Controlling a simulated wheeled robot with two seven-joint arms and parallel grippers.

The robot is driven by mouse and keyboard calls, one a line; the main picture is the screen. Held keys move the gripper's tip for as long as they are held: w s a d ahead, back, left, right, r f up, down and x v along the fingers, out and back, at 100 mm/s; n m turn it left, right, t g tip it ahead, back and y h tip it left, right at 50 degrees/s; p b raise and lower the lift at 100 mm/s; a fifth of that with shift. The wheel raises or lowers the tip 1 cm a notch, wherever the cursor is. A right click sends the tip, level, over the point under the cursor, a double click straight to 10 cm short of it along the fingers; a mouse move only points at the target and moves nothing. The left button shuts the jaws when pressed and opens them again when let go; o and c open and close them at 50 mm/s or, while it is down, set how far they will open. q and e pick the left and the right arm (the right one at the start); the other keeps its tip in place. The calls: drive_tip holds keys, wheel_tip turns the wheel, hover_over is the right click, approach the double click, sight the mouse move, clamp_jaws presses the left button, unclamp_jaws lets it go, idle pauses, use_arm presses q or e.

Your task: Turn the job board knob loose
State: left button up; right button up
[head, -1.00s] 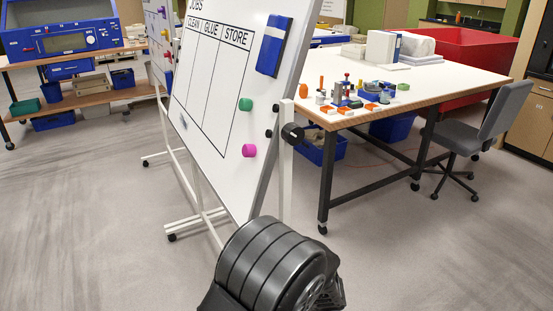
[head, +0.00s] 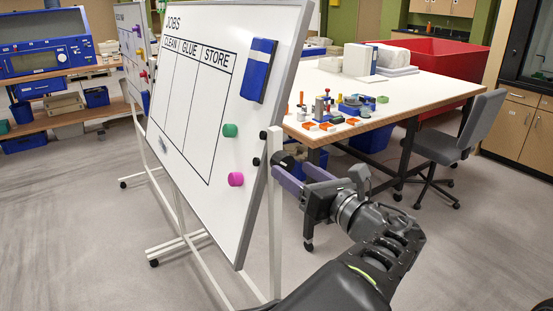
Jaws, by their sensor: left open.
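The job board (head: 190,115) is a white board on a white stand, tilted, with "JOBS" and the columns CLEAN, GLUE and STORE. The black knob (head: 283,159) is on the right side of its frame, by the white post. My left gripper (head: 290,167) is open, its purple fingers pointing left at the knob, with their tips right at it. The fingers partly hide the knob. I cannot tell whether they touch it. My right gripper is not in view.
Green (head: 230,130) and magenta (head: 236,179) magnets and a blue eraser (head: 258,69) are on the board. A worktable (head: 420,92) with small tools stands behind the gripper, and a grey chair (head: 462,135) right of it. Floor is clear at lower left.

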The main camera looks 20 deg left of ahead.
sight(277, 159)
use_arm(q)
drive_tip(key=p+x, duration=0.1)
drive_tip(key=x, duration=0.6)
drive_tip(key=shift+w+a, duration=0.2)
drive_tip(key=shift+a, duration=0.05)
drive_tip(key=shift+c, duration=0.2)
drive_tip(key=c, duration=1.3)
drive_tip(key=n+b, duration=0.1)
drive_tip(key=n, duration=0.2)
drive_tip(key=shift+f, duration=0.2)
drive_tip(key=shift+n+b, duration=0.45)
drive_tip(key=shift+n, duration=0.05)
drive_tip(key=shift+r, duration=0.15)
drive_tip(key=o, duration=1.3)
drive_tip(key=shift+o, duration=0.2)
